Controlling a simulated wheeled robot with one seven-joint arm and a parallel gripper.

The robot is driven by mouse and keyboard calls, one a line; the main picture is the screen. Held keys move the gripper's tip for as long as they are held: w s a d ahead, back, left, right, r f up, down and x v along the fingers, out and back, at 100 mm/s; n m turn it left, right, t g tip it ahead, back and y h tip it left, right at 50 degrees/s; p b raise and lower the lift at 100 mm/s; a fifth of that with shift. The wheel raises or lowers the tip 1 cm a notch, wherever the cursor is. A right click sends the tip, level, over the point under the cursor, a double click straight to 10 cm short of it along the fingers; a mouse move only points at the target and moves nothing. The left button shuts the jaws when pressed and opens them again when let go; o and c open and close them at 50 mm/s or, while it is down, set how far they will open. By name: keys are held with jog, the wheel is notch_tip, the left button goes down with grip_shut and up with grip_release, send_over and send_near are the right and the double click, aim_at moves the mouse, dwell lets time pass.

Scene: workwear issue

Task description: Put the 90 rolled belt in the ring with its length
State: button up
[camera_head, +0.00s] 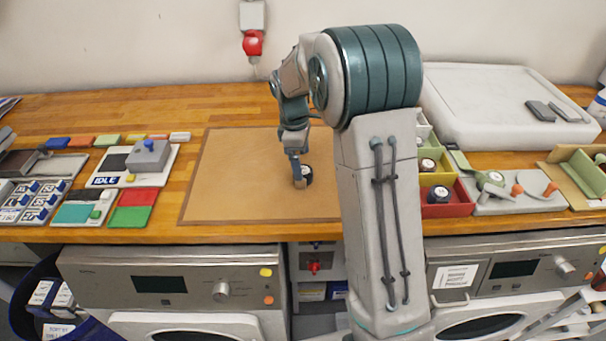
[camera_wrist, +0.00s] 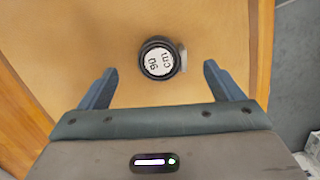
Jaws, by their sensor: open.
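The rolled belt (camera_wrist: 160,62) is a dark roll with a white top label reading "90 cm". It stands on the tan mat (camera_head: 235,175), and in the head view the belt (camera_head: 308,175) is at the mat's right part, partly behind my gripper. My gripper (camera_wrist: 160,88) is open, its two blue-grey fingers apart on either side of the belt's near side, with nothing held. In the head view my gripper (camera_head: 299,180) is low over the mat beside the belt. I cannot make out a ring with a matching length; my arm hides part of the bench.
Right of my arm are a red bin (camera_head: 448,205) and a yellow bin (camera_head: 436,178), each with a dark roll in it. At left are a grey block device (camera_head: 148,158) and colored pads. The mat's left part is clear.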

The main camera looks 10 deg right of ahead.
aim_at(303, 169)
jog(key=f, duration=0.4)
jog(key=shift+d+f+p, duration=0.15)
jog(key=shift+d+p, duration=0.05)
jog(key=shift+p, duration=0.1)
jog(key=c, duration=1.2)
jog(key=shift+c, duration=0.2)
